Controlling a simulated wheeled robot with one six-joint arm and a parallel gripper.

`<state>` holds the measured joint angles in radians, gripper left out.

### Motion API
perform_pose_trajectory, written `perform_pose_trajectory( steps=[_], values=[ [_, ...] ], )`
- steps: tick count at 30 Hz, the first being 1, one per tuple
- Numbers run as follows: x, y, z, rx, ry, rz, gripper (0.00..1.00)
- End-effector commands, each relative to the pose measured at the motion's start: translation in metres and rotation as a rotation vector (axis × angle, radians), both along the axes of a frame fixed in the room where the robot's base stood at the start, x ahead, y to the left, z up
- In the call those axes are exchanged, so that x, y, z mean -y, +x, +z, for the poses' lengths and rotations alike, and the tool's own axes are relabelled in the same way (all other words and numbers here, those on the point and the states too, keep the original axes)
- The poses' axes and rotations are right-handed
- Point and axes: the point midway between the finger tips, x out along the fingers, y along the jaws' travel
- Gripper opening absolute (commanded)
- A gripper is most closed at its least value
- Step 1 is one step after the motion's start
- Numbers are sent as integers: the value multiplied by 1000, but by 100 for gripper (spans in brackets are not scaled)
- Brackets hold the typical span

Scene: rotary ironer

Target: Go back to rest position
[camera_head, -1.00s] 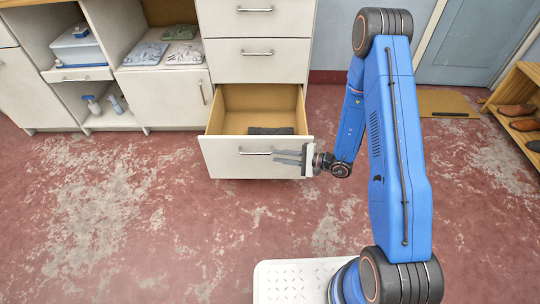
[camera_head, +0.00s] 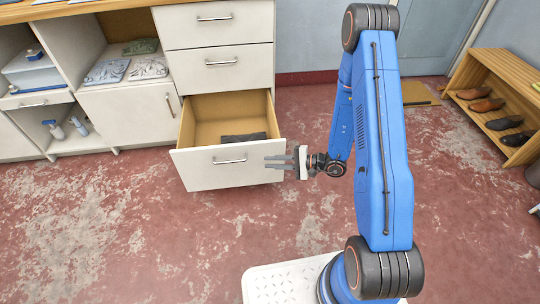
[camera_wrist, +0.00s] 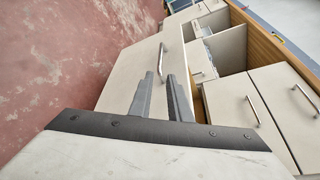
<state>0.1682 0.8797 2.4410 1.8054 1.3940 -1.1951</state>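My gripper (camera_head: 279,162) is in front of the right end of an open drawer (camera_head: 205,170) in the head view. Its fingers point left along the drawer front. In the wrist view, my gripper (camera_wrist: 160,95) shows two grey fingers with a gap between them and nothing in it. The drawer front (camera_wrist: 135,75) and its bar handle (camera_wrist: 161,58) lie beyond the fingertips. The drawer is pulled out and a dark folded cloth (camera_head: 243,138) lies inside it. I cannot tell whether the gripper touches the drawer front.
Two shut drawers (camera_head: 220,67) are above the open one. An open shelf unit (camera_head: 125,75) with folded cloths stands to the left. A wooden shoe rack (camera_head: 505,85) stands at the right by a door (camera_head: 433,35). The floor (camera_head: 130,240) in front is clear.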

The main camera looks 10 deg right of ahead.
Motion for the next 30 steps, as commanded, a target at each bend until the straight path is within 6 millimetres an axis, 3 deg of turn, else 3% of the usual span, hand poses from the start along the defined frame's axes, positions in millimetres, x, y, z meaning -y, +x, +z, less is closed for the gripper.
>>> perform_pose_trajectory(
  steps=[7, 11, 20, 30],
  values=[
    [0, 0, 2, 1, 0, 3, 17],
    [-4, -3, 17, 11, -1, 35, 17],
    [-20, -31, 92, 49, -30, 224, 17],
    [-26, -80, 163, 85, -137, 436, 17]
  ],
)
